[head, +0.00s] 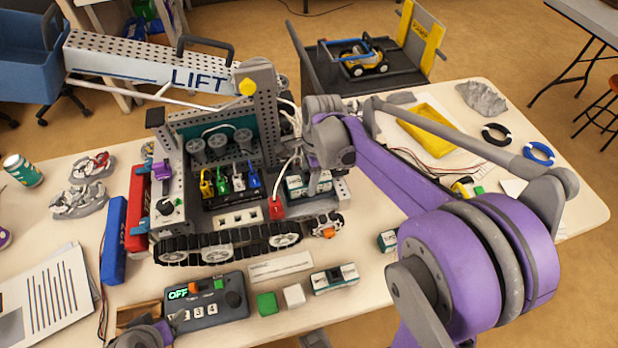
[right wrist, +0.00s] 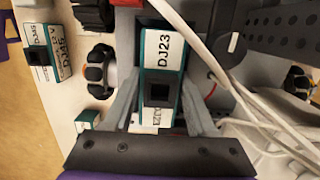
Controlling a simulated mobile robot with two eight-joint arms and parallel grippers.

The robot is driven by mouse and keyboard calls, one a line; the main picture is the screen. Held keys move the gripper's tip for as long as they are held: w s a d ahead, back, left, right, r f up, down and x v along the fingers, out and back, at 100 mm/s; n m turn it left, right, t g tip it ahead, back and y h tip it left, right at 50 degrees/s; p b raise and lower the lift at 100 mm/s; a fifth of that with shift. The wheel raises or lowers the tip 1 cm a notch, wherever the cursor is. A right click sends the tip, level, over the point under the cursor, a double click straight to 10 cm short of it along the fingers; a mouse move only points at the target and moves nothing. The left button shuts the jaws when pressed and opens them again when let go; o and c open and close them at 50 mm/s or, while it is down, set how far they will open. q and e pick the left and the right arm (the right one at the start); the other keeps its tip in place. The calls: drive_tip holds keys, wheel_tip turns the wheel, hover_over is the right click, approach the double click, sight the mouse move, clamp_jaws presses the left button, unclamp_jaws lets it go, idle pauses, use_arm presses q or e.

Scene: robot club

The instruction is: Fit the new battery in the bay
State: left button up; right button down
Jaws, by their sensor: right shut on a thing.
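My right gripper (head: 318,183) comes down at the right end of the tracked robot (head: 225,215). It is shut on a white and teal battery marked DJ23 (right wrist: 163,50), which also shows in the head view (head: 296,188). In the right wrist view the fingers (right wrist: 160,105) grip its two sides. The battery is at the robot's deck beside the red plug (head: 276,208); the bay under it is hidden, and I cannot tell how deep it sits. A grey and purple part of my left arm (head: 143,337) shows at the bottom edge; its jaws are not clear.
Similar batteries lie on the table in front (head: 335,278) and partly behind my right arm (head: 388,241). A box reading OFF (head: 205,302) stands in front of the tracks. White cables (right wrist: 235,75) run close beside the held battery. The LIFT arm (head: 150,65) rises behind.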

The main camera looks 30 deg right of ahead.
use_arm(q)
drive_tip(key=shift+s+f, duration=0.15)
drive_tip(key=shift+f, duration=0.1)
use_arm(e)
drive_tip(key=shift+s+a+f, duration=0.1)
drive_tip(key=shift+s+f, duration=0.05)
drive_tip(key=shift+f, duration=0.25)
drive_tip(key=shift+c, duration=0.6)
unclamp_jaws()
drive_tip(key=shift+r+p, duration=0.35)
drive_tip(key=shift+r, duration=0.4)
drive_tip(key=shift+w+r+p, duration=0.2)
drive_tip(key=shift+r+p, duration=1.4)
drive_tip(key=shift+r, duration=1.25)
use_arm(q)
drive_tip(key=r, duration=0.1)
drive_tip(key=w+r, duration=0.1)
drive_tip(key=r, duration=0.3)
drive_tip(key=shift+w+r, duration=0.15)
drive_tip(key=shift+w, duration=0.2)
